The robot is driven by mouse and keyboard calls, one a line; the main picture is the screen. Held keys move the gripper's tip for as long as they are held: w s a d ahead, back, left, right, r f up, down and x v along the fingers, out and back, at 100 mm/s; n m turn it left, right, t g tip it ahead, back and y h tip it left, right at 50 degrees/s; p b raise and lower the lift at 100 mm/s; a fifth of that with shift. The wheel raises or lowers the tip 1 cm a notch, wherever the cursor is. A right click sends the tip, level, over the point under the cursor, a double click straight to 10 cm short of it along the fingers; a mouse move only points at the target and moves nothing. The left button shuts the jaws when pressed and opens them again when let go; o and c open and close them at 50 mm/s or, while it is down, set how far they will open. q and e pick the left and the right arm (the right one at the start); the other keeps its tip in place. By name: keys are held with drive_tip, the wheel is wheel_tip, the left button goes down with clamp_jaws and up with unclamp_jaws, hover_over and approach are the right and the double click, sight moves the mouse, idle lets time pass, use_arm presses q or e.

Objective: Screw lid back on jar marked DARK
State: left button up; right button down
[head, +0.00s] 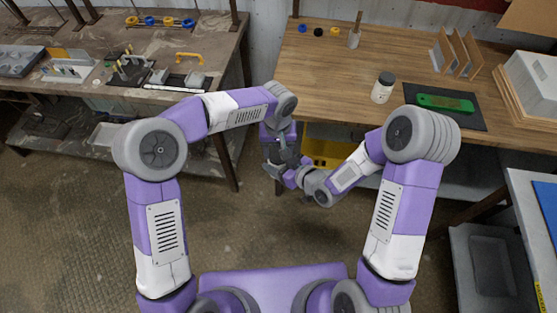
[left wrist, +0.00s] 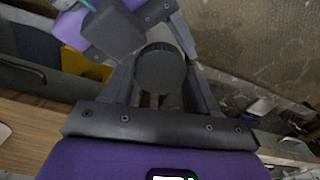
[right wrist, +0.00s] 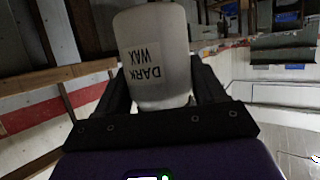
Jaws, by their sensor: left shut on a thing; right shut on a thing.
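My right gripper (right wrist: 160,100) is shut on a whitish jar (right wrist: 155,45) with a DARK WAX label, its lettering upside down in the right wrist view. No lid shows on the visible part of the jar. My left gripper (left wrist: 160,85) is shut on a round, dark lid (left wrist: 161,68), whose flat face shows between the fingers. In the head view, the two grippers are close together in front of the wooden bench, partly hidden by my arms. Whether the lid touches the jar is hidden.
A second white jar with a black lid (head: 381,88) stands on the wooden bench (head: 330,75), near a green item (head: 445,103) on a dark mat. A yellow bin (head: 325,152) sits below the bench, behind my grippers. A cluttered bench (head: 215,45) is at left.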

use_arm(q)
drive_tip(key=o, duration=1.2)
drive_tip(key=shift+c, duration=0.2)
drive_tip(key=shift+r, duration=0.1)
drive_tip(key=shift+r, duration=2.2)
drive_tip(key=shift+c, duration=0.4)
drive_tip(key=shift+r+n, duration=0.6)
drive_tip(key=shift+n, duration=0.6)
wheel_tip(320, 180, up, 2)
drive_tip(key=n, duration=0.4)
drive_tip(key=shift+r+n, duration=0.15)
drive_tip(key=shift+n, duration=0.15)
